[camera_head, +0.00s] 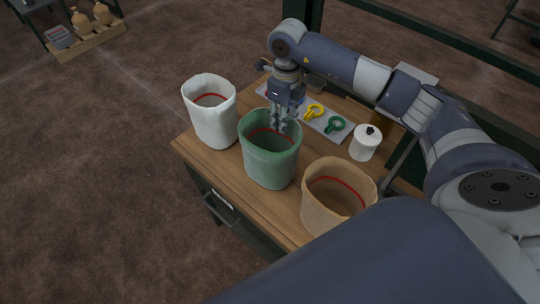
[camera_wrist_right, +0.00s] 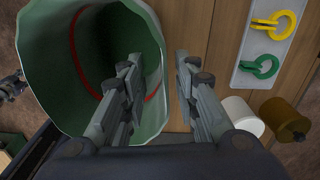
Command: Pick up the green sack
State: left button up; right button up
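The green sack (camera_head: 270,160) stands upright and open-topped on the wooden table, between a white sack and a tan sack. A red line runs round its inside. My right gripper (camera_head: 278,128) points down at its far rim. In the right wrist view the gripper (camera_wrist_right: 158,62) is open, with one finger over the opening of the green sack (camera_wrist_right: 88,50) and the other outside the rim. The rim lies between the fingers, and a gap shows beside the outer finger. My left gripper is not clearly seen.
The white sack (camera_head: 210,112) and the tan sack (camera_head: 337,195) stand on either side. Behind are a grey tray (camera_head: 325,127) with a yellow ring piece (camera_head: 314,111) and a green one (camera_head: 335,124), and a white jar (camera_head: 365,145). A dark green frame bar (camera_head: 430,35) runs behind.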

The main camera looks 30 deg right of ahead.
notch_tip(320, 180, down, 5)
jog(key=shift+w+f+p, duration=0.15)
jog(key=shift+p, duration=1.1)
grip_shut()
pick_arm(q)
jog(key=w+r, duration=0.1)
jog(key=d+r, duration=0.1)
jog(key=shift+w+r, duration=0.4)
